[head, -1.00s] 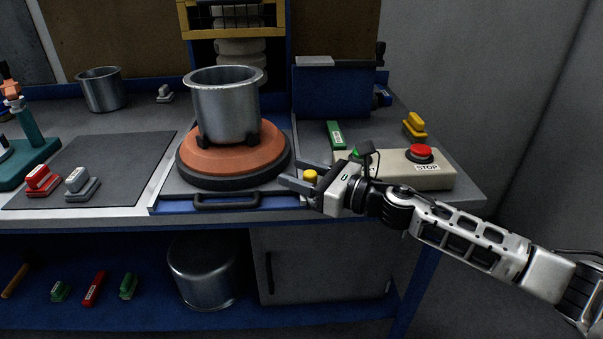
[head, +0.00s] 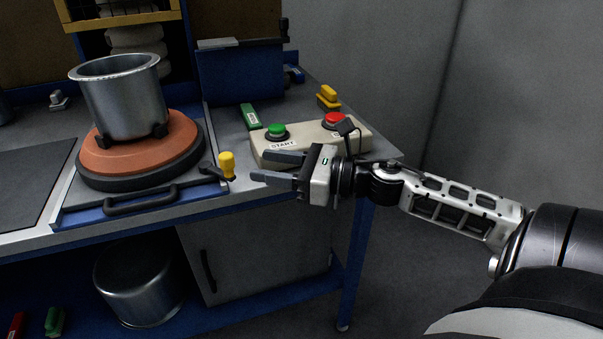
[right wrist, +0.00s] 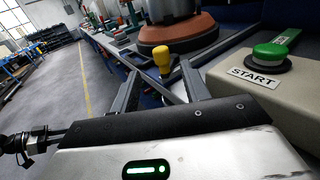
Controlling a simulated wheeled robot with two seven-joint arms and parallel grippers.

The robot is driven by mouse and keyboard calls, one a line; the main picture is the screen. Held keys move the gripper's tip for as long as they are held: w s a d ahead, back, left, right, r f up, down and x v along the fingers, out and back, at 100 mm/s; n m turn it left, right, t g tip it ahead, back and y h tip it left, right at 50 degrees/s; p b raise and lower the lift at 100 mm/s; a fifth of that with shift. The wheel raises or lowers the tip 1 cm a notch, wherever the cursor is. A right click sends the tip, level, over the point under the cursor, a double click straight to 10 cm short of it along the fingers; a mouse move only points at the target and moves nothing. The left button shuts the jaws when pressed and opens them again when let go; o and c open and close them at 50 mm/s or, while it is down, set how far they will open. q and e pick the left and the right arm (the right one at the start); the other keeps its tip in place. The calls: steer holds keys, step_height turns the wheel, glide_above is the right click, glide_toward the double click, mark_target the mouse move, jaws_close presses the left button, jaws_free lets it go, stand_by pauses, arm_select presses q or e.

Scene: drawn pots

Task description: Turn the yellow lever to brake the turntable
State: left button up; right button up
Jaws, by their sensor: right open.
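The yellow lever (head: 227,165) stands upright on a dark arm at the front right corner of the turntable's base. The turntable (head: 140,150) has an orange top on a dark disc and bears a metal pot (head: 123,98). My right gripper (head: 258,167) is open and empty, just right of the lever, its fingers pointing left at it. In the right wrist view the lever's yellow knob (right wrist: 164,57) shows beyond and between the open fingertips (right wrist: 160,80), apart from them. My left gripper is not in view.
A beige control box with a green START button (head: 277,131) and a red STOP button (head: 334,120) stands right behind my right gripper. A green block (head: 250,116) and yellow blocks (head: 328,97) lie behind it. A black handle (head: 155,202) juts from the front edge.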

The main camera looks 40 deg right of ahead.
steer(key=shift+v, duration=2.55)
